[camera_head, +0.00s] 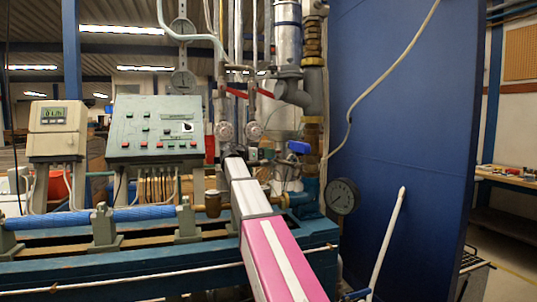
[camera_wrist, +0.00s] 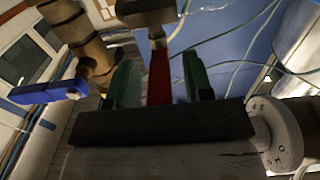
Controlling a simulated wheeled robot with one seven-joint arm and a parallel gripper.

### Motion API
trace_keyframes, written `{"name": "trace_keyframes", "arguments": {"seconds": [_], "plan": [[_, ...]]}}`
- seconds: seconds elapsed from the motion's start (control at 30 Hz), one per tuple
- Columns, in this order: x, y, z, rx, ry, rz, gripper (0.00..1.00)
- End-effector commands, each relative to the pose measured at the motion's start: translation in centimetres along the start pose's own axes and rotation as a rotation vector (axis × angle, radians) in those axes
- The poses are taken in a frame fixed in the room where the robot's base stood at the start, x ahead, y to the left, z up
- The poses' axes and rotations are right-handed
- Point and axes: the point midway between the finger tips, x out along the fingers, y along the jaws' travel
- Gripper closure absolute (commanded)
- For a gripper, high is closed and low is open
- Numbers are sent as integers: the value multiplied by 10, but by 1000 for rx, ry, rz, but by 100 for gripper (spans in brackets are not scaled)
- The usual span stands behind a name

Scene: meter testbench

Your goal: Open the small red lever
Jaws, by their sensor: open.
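In the wrist view a red lever (camera_wrist: 159,82) hangs from a dark brownish fitting (camera_wrist: 146,12). My gripper (camera_wrist: 160,62) is open, with one green finger on each side of the lever and visible gaps between. The lever's lower end is hidden behind the dark gripper body. In the head view my pink and white arm reaches up to the pipework, and its fingers are too small to make out. Red handles (camera_head: 237,92) show higher on the pipes there; I cannot tell whether one of them is the lever between my fingers.
A blue valve handle (camera_head: 299,147) is right of my arm; a blue handle also shows in the wrist view (camera_wrist: 48,92). A green control box (camera_head: 155,128) stands left.

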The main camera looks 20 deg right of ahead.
Motion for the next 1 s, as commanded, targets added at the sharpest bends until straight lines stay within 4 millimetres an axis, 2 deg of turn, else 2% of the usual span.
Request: {"name": "trace_keyframes", "arguments": {"seconds": [0.3, 0.43, 0.47, 0.77, 1.0], "plan": [[3, 0, 0, 0, 0, 0, 53], [2, 0, 0, 0, 0, 0, 96], [2, 0, 0, 0, 0, 0, 100], [2, 2, 0, 0, 0, -20, 100], [3, 10, 1, 0, 0, -126, 100]]}}
